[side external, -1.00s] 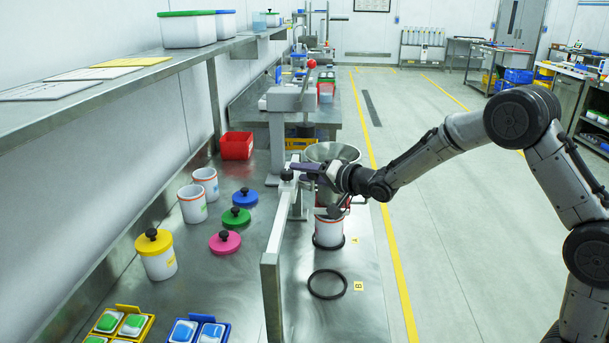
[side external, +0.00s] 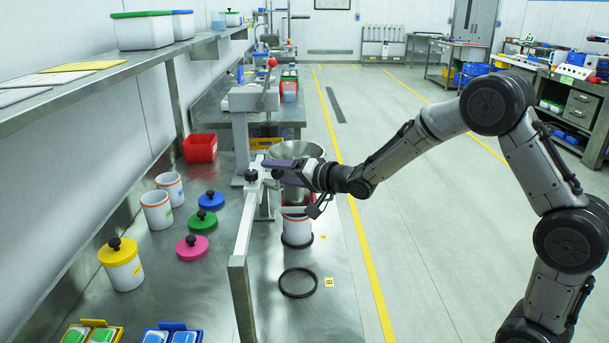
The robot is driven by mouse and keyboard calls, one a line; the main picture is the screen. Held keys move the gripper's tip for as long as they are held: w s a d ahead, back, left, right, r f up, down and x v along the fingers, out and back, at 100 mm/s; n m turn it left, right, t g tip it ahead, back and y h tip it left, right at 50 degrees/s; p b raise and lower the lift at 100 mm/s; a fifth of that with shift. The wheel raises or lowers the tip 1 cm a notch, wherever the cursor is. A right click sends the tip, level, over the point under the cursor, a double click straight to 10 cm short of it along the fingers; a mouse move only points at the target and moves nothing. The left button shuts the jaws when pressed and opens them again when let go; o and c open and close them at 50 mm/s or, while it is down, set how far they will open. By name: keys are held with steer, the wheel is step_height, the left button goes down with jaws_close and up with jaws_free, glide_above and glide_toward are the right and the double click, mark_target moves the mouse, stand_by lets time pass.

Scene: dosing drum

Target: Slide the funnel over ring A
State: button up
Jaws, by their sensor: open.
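The metal funnel (side external: 297,149) hangs on the rail assembly (side external: 245,225), above the white canister (side external: 297,228) with an orange band. The canister stands in the dark ring A (side external: 297,242), beside the yellow A label (side external: 323,237). In this view the funnel lines up over ring A; its lower end is partly hidden by my gripper. My gripper (side external: 268,168) is open, in front of the funnel, with its fingers pointing left toward the black knob (side external: 251,174) on the rail. It appears apart from the knob.
The empty dark ring B (side external: 298,282) lies nearer, beside its B label (side external: 328,282). Left of the rail are two open white canisters (side external: 157,210), a yellow-lidded canister (side external: 122,264) and loose lids (side external: 193,247). A red bin (side external: 200,148) stands behind.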

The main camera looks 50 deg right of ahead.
steer(key=v, duration=1)
steer(key=shift+s, duration=0.1)
steer(key=s+a+r+n+h, duration=0.2)
steer(key=s+r, duration=0.6)
steer(key=r, duration=0.4)
steer(key=s+f+n+g, duration=0.4)
steer(key=s+f+g, duration=0.1)
steer(key=s, duration=0.6)
steer(key=s+a+f+n+g, duration=0.1)
steer(key=s+f+n+g, duration=0.3)
steer(key=s+f, duration=0.4)
steer(key=s, duration=0.3)
steer(key=shift+s+g, duration=0.4)
steer(key=shift+o, duration=0.2)
